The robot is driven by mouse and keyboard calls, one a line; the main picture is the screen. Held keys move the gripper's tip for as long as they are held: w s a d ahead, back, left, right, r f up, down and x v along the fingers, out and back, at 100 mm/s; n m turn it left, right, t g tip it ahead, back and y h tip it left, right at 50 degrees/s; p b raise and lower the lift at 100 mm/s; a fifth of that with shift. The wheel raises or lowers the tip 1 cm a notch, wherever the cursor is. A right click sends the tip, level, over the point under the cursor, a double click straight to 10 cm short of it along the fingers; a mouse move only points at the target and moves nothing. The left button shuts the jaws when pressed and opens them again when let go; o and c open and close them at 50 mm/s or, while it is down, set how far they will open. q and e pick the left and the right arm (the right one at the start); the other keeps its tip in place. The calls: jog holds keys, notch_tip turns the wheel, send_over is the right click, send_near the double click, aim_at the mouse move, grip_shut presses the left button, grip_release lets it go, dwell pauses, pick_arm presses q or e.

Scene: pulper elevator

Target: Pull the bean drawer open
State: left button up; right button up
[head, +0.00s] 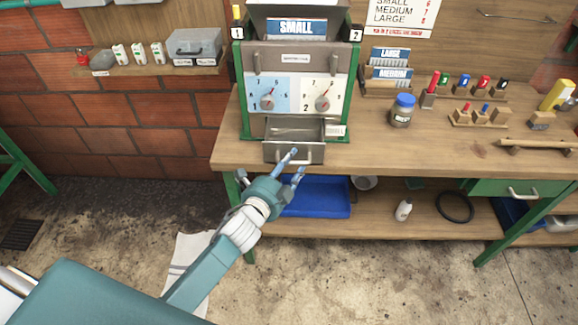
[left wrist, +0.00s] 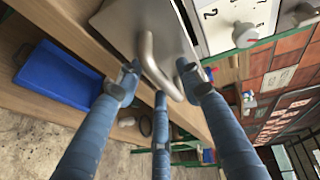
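The bean drawer (head: 275,153) is a grey metal tray low in the front of the green-framed machine (head: 300,60). Its front carries a light metal handle, and part of its hollow inside shows in the head view. In the left wrist view the handle (left wrist: 150,62) stands out from the grey drawer front (left wrist: 120,25). My left gripper (head: 295,164) is just in front of the drawer, near the handle. Its fingers (left wrist: 160,80) are spread, with the handle between or just beyond the tips; contact is unclear. My right gripper is not in view.
The wooden bench (head: 365,155) bears the machine and a blue-lidded jar (head: 402,110). A blue tray (head: 318,198) lies on the shelf below. A green bench drawer (head: 500,188) is at the right. The floor before the bench is mostly free.

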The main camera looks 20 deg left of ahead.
pick_arm(q)
jog(key=v, duration=1.2)
jog(key=s+a+f+n+g+y, duration=0.1)
jog(key=s+f+n+g, duration=0.3)
jog(key=f, duration=0.8)
jog(key=s+a+f+n+g, duration=0.15)
jog(key=s+f, duration=0.35)
jog(key=f, duration=0.7)
jog(key=s+a+f+n+g+y, duration=0.1)
jog(key=s+f+n+g, duration=0.3)
jog(key=f, duration=0.8)
jog(key=s+f+n+g, duration=0.1)
jog(key=s+f+n, duration=0.1)
jog(key=s+f, duration=0.3)
jog(key=s+f+n+g, duration=0.2)
jog(key=s+f, duration=0.4)
jog(key=s, duration=0.8)
jog(key=s+f+n+g, duration=0.2)
jog(key=s+f, duration=0.3)
jog(key=s, duration=0.5)
jog(key=shift+f, duration=0.2)
jog(key=shift+d+n, duration=0.15)
jog(key=shift+n, duration=0.1)
